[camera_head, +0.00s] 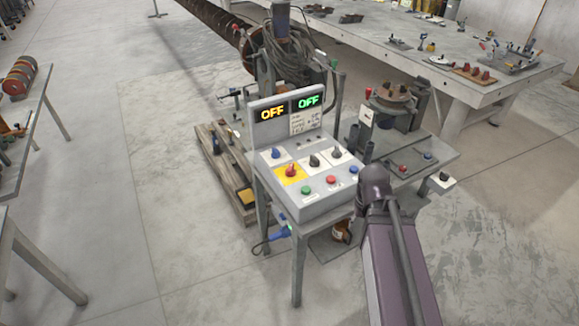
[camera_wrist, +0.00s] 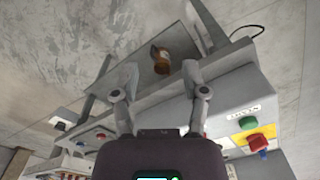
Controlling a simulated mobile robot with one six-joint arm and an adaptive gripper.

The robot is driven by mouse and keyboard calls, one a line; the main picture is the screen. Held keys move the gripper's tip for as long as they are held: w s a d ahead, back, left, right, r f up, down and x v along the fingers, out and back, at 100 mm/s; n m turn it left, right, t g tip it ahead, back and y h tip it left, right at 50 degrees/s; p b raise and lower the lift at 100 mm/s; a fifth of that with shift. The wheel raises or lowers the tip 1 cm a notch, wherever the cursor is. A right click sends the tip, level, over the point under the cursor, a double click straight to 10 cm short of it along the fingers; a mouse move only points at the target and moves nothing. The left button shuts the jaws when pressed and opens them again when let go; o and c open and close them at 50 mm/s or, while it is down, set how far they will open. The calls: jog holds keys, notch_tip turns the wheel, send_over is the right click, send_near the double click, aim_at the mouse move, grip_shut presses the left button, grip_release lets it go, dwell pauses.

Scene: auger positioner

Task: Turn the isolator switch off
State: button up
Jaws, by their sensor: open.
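The likely isolator switch is a red rotary knob (camera_head: 290,171) on a yellow plate on the sloped face of a grey control box (camera_head: 325,206). It also shows in the wrist view at the lower right as a red knob (camera_wrist: 258,142) beside its yellow plate (camera_wrist: 267,131). My gripper (camera_wrist: 160,74) is open and empty, with its two fingers spread, left of the red knob in the wrist view and apart from it. In the head view my wrist is just right of the box, and the fingers cannot be made out.
Other knobs and a green button (camera_head: 306,190) and red button (camera_head: 331,180) surround the switch. A brown bottle (camera_wrist: 161,60) stands low under the table. Open floor (camera_head: 180,240) lies left of the stand.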

jog(key=w+a+r+m+p, duration=0.1)
jog(key=w+a+r+p, duration=0.25)
jog(key=w, duration=0.35)
jog(key=w+a+r+p, duration=0.3)
jog(key=w+a, duration=0.2)
jog(key=w, duration=0.1)
notch_tip(320, 180, up, 6)
jog(key=m+p, duration=0.2)
jog(key=p, duration=0.4)
send_over(290, 167)
jog(key=shift+w, duration=0.15)
jog(key=shift+f+b, duration=0.2)
jog(key=shift+b, duration=0.2)
notch_tip(290, 167, down, 14)
jog(key=b, duration=1.3)
jog(key=shift+r, duration=0.25)
grip_shut()
